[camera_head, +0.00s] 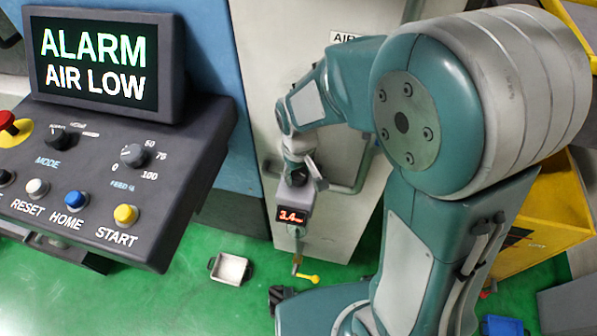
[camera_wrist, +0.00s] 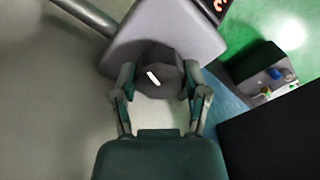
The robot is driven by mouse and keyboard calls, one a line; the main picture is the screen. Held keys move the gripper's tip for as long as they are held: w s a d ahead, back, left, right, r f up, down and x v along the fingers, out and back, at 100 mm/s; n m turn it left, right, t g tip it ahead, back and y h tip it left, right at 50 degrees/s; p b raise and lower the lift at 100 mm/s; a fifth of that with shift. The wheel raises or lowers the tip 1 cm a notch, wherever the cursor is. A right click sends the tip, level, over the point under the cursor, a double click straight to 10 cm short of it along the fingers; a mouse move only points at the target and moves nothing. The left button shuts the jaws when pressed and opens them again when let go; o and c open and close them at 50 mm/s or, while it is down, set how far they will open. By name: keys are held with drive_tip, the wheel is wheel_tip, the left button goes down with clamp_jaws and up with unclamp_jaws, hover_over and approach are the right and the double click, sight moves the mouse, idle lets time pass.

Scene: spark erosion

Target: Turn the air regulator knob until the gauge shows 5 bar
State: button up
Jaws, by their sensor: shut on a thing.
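The air regulator (camera_head: 296,196) is a grey block on the pale cabinet front, below the middle of the head view. Its gauge display (camera_head: 291,216) reads about 3.4 in red digits. My gripper (camera_head: 302,172) is at the top of the regulator. In the wrist view the dark regulator knob (camera_wrist: 158,76), with a white mark, sits between the two fingers of my gripper (camera_wrist: 160,82), which are shut on it. The regulator body (camera_wrist: 185,30) shows behind the knob, with only a corner of the red display visible at the top.
A control panel (camera_head: 100,190) with buttons and a screen (camera_head: 105,60) reading "ALARM AIR LOW" stands at left. A pipe (camera_head: 355,180) runs beside the regulator. A small metal tray (camera_head: 230,269) lies on the green floor.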

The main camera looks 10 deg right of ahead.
drive_tip(key=m, duration=0.4)
drive_tip(key=shift+s+f, duration=0.1)
drive_tip(key=shift+m, duration=1.9)
drive_tip(key=o, duration=1.1)
drive_tip(key=shift+o, duration=0.2)
drive_tip(key=shift+a, duration=0.15)
